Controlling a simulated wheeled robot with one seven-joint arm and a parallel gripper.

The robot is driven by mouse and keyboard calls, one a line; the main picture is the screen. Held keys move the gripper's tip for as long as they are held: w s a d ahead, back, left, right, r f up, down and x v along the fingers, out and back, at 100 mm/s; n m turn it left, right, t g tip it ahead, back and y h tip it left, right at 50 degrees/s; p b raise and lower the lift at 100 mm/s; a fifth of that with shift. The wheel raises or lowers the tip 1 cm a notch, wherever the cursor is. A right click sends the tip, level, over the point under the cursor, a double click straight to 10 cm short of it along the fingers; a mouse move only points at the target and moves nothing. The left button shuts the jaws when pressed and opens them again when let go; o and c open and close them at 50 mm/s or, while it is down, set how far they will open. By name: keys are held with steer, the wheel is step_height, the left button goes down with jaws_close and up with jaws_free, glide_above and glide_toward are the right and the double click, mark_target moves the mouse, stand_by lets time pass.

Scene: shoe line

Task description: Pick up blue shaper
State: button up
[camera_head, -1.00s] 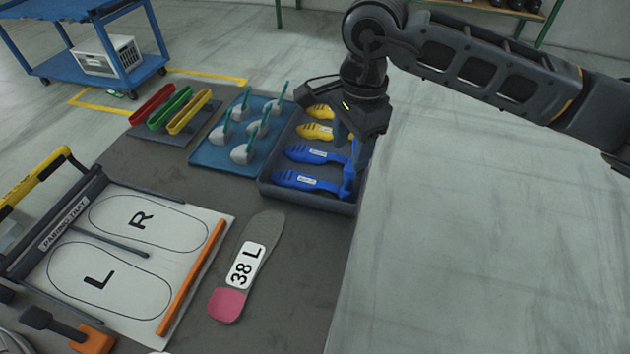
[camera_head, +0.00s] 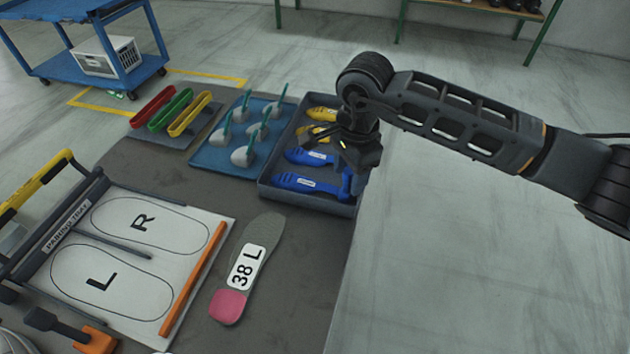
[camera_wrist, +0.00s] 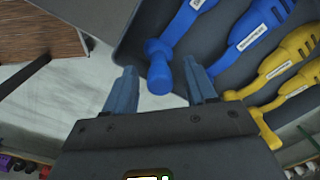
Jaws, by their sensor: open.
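Two blue shapers lie in a dark tray (camera_head: 265,190). The nearer blue shaper (camera_head: 290,183) has a white label and a raised knob at its right end; the other blue shaper (camera_head: 305,156) lies just behind it. My gripper (camera_head: 352,168) is over the tray's right side, at the knob end of the blue shapers. In the wrist view my gripper (camera_wrist: 163,92) is open, with one finger on each side of the nearer blue shaper's knob (camera_wrist: 160,78). I cannot tell whether the fingers touch it.
Two yellow shapers (camera_wrist: 275,75) lie beside the blue ones in the tray, close to my right finger in the wrist view. A blue mat (camera_head: 205,158) with several grey pieces stands left of the tray. An insole (camera_head: 255,260) lies in front.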

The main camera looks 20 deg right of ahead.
steer(key=shift+c, duration=0.5)
jaws_close()
steer(key=shift+r, duration=0.1)
